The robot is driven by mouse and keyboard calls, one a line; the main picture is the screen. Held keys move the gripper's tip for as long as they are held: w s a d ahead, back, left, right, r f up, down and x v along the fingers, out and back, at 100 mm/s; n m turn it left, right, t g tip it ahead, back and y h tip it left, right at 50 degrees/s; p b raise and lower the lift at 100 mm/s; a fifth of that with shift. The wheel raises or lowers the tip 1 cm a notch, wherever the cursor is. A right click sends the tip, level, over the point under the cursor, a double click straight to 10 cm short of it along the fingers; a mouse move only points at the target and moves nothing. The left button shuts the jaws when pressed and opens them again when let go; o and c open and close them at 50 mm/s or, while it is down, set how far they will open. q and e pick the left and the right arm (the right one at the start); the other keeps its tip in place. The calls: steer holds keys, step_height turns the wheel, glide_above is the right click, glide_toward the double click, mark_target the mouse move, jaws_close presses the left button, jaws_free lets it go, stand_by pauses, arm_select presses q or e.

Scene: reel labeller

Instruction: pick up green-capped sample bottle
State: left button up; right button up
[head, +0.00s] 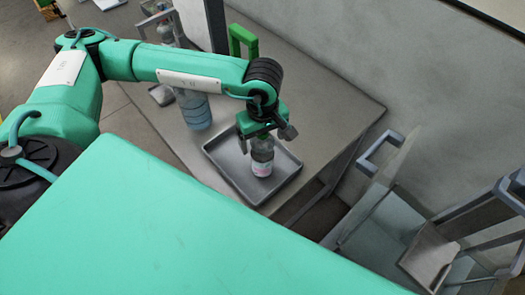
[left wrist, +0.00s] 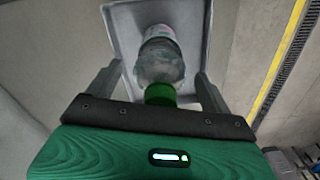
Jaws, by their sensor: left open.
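The green-capped sample bottle (head: 262,157) stands in a grey tray on the table in the head view. It is clear with a pale label, and its top is hidden by my gripper there. In the left wrist view the bottle (left wrist: 160,62) shows its green cap toward me. My left gripper (head: 260,143) is above the bottle, pointing down. Its two fingers (left wrist: 158,88) are open, one on each side of the cap and upper bottle, with gaps visible. My right gripper is not in view.
The grey tray (head: 226,175) has raised rims around the bottle. A larger bluish bottle (head: 194,110) stands left of the tray, and a green frame-like handle (head: 243,40) is behind. Bare table (head: 335,105) lies to the right. A glass-sided structure (head: 385,215) stands beyond the table's right edge.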

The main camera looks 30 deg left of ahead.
arm_select(q)
steer(key=c, duration=1.8)
jaws_close()
steer(key=shift+r, duration=0.15)
